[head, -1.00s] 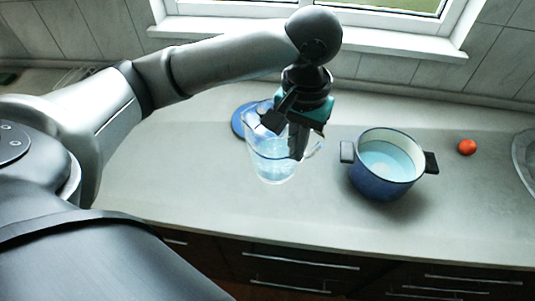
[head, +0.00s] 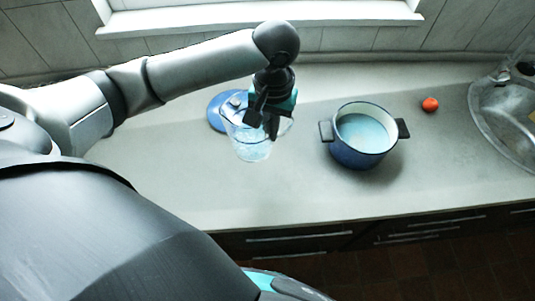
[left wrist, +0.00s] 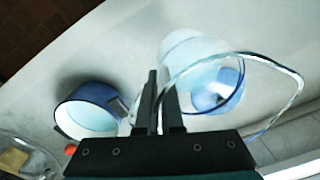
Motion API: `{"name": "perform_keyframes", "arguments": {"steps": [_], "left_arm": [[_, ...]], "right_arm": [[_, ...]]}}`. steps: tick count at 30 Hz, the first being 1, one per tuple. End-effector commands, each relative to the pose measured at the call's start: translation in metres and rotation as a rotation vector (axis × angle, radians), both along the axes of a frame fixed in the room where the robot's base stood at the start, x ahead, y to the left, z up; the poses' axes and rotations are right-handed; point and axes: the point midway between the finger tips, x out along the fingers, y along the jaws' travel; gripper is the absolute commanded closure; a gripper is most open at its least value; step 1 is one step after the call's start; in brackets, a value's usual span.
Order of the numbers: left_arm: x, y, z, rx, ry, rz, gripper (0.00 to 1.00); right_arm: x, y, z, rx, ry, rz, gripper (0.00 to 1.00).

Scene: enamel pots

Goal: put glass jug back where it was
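The clear glass jug (head: 252,152), with bluish contents, is over the grey worktop, left of the blue pot. It also shows in the left wrist view, where its wide rim (left wrist: 298,82) loops to the right of my fingers. My left gripper (head: 264,128) points down at the jug's right side, in front of part of it. In the left wrist view my fingers (left wrist: 160,108) are close together at the jug's edge and appear shut on it. The exact grip point is hidden, and I cannot tell whether the jug's base touches the worktop. My right gripper is out of view.
A blue enamel pot (head: 353,155) with dark handles and a pale inside stands right of the jug. A blue round lid (head: 216,113) lies just behind the jug. A red-orange fruit (head: 430,104) and a sink (head: 490,115) are farther right. The front worktop is clear.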

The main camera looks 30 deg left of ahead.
Motion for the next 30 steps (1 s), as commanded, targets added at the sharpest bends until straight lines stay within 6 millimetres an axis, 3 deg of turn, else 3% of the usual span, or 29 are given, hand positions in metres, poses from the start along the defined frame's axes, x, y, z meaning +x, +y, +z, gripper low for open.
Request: {"name": "perform_keyframes", "arguments": {"steps": [3,9,17,24,30], "left_arm": [[0.0,0.0,-0.032,0.002,0.002,0.0,1.0],[0.001,0.0,-0.074,0.0,-0.001,0.0,1.0],[0.001,0.0,-0.096,-0.001,-0.003,0.0,1.0],[0.001,0.0,-0.129,0.0,-0.003,-0.001,1.0],[0.001,0.0,-0.136,-0.001,-0.005,-0.001,1.0]], "right_arm": [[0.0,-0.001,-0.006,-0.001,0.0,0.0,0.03],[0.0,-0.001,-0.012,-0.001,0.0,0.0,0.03],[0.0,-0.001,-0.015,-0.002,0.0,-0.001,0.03],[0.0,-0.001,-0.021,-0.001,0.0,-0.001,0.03],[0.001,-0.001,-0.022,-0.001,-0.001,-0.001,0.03]]}}
